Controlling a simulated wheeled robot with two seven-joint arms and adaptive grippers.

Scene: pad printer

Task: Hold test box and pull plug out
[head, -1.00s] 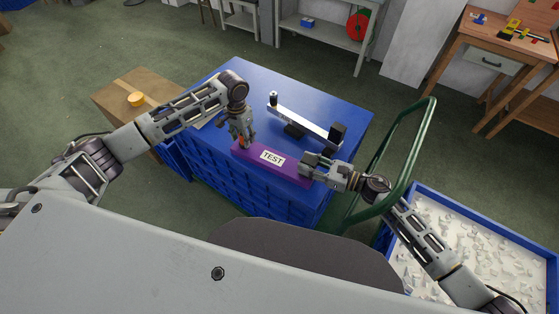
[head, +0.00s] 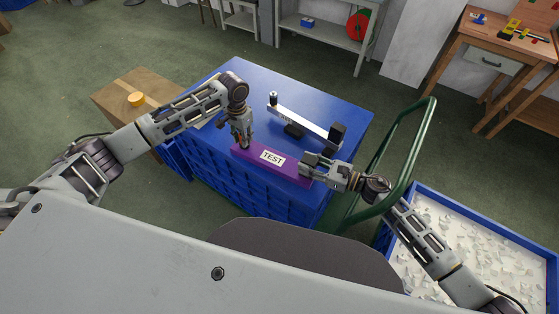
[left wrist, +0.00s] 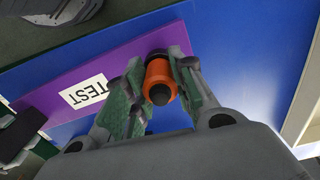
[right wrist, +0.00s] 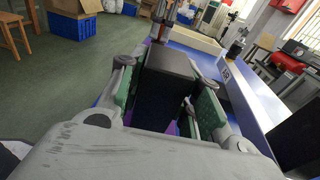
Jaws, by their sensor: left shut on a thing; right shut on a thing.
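The purple test box (head: 272,158) with a white TEST label lies on the blue crate top. My left gripper (head: 244,145) points down at the box's left end. In the left wrist view its green-padded fingers (left wrist: 158,90) are shut on an orange plug (left wrist: 159,75) with a black tip, standing at the box's end. Whether the plug is seated is hidden. My right gripper (head: 306,166) is at the box's right end. In the right wrist view its fingers (right wrist: 165,95) are shut on the box's black end block (right wrist: 165,75).
A silver bar (head: 305,124) with black ends lies behind the box on the blue crate top (head: 235,75). A green handle (head: 408,160) rises at the right. A blue bin (head: 470,225) of white pieces stands beyond it. A cardboard box (head: 125,90) is at the left.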

